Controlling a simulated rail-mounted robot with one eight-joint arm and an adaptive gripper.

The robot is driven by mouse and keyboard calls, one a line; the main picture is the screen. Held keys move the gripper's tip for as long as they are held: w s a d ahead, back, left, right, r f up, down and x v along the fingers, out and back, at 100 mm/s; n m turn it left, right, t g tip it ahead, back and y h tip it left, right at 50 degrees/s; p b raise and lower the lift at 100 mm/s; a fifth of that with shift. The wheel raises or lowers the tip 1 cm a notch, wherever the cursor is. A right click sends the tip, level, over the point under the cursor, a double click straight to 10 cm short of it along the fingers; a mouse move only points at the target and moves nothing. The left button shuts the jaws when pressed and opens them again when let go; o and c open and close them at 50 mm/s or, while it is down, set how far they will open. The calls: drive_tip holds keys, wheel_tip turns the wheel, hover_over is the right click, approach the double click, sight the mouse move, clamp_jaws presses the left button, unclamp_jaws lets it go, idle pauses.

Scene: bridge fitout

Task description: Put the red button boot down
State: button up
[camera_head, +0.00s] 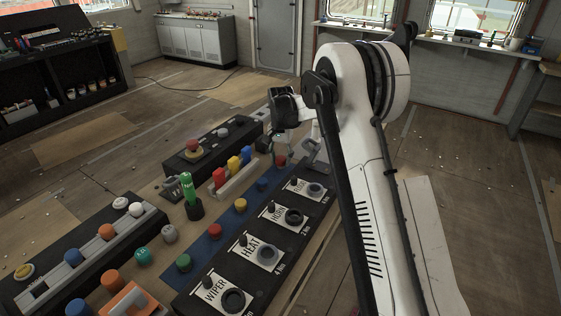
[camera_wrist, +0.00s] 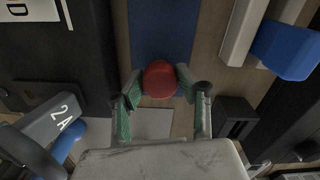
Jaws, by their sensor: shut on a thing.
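The red button boot (camera_wrist: 160,80) is a small rounded red cap between my fingertips in the wrist view. My gripper (camera_wrist: 160,84) is shut on it, with a green-padded finger on each side. The boot is over or on the end of a blue mat (camera_wrist: 165,30); I cannot tell whether it touches. In the head view the red boot (camera_head: 281,160) shows below my gripper (camera_head: 285,148), near the far end of the blue mat (camera_head: 209,249).
A black panel (camera_head: 262,250) labelled WIPER, HEAT and HORN runs along the right of the mat. A rack of red, yellow and blue pieces (camera_head: 234,163) stands to the left. A green marker (camera_head: 188,188) stands upright in a black holder. Several loose caps lie nearer.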

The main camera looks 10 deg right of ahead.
drive_tip(key=shift+f, duration=0.4)
drive_tip(key=shift+f, duration=0.2)
drive_tip(key=o, duration=0.9)
drive_tip(key=shift+r, duration=0.1)
